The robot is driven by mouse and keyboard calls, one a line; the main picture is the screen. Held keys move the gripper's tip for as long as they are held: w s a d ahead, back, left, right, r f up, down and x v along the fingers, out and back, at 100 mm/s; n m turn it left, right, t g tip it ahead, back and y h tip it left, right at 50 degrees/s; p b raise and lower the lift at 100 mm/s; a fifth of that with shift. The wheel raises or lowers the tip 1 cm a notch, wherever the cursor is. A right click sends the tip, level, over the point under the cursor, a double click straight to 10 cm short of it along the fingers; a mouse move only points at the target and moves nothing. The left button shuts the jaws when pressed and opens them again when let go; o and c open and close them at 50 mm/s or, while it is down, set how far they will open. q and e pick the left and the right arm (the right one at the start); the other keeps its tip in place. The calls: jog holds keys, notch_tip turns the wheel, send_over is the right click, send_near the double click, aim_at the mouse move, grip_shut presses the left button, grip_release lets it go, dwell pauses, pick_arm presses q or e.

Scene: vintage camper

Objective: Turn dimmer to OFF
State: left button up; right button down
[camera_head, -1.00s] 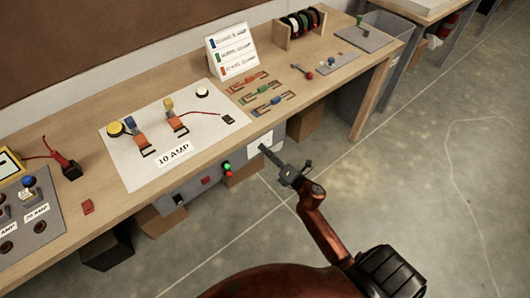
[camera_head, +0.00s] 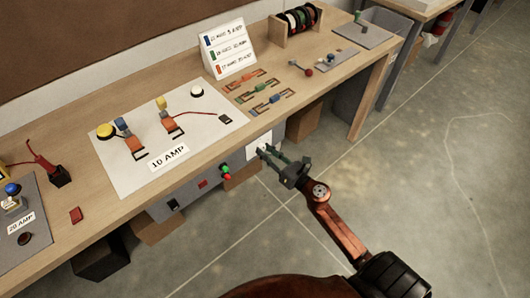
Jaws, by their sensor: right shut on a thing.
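A white plate (camera_head: 252,148) on the front face of the bench, right of the red and green buttons, looks like the dimmer. My right gripper (camera_head: 264,150) reaches it from the lower right, with its fingertips at the plate and shut on what seems to be the dimmer knob. The fingers hide the knob, and I cannot read its setting or any OFF mark. My left gripper is out of view.
Red and green buttons (camera_head: 226,172) stick out of the panel left of the plate. A white board (camera_head: 205,140) labelled 10 AMP and several coloured fuse clips lie on the bench top (camera_head: 110,205). The floor (camera_head: 420,170) right of the bench is clear.

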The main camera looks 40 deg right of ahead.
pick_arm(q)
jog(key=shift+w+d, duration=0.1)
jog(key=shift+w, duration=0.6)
pick_arm(e)
jog(key=shift+n, duration=0.4)
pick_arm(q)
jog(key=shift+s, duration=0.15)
pick_arm(e)
jog(key=c, duration=1.6)
grip_release()
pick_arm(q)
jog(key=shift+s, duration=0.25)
